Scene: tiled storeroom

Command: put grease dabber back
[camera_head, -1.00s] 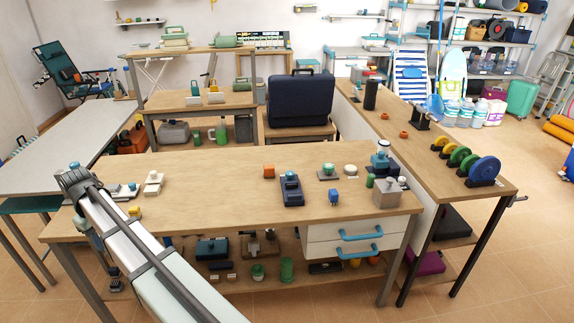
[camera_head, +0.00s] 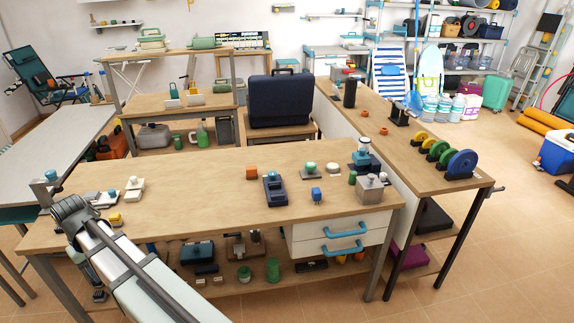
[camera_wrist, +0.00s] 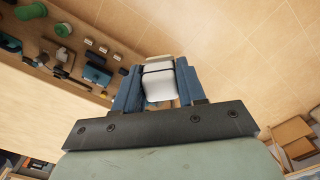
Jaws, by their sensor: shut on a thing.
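My gripper (camera_wrist: 157,72) is shut on a small white block-like thing with a pale beige part beyond it. I take it for the grease dabber (camera_wrist: 159,86); most of its shape is hidden between the blue fingers. In the wrist view it is over the tiled floor, apart from the workbench. In the head view my arm reaches to the left end of the wooden workbench (camera_head: 215,205), and its own links hide the fingers and the held thing.
On the workbench stand a blue device (camera_head: 275,190), a green-topped piece (camera_head: 310,168), a grey block (camera_head: 369,188) and white pieces (camera_head: 134,190) at left. Its middle is mostly bare. Below are drawers (camera_head: 340,236) and a cluttered shelf. A grey table (camera_head: 50,140) stands close at left.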

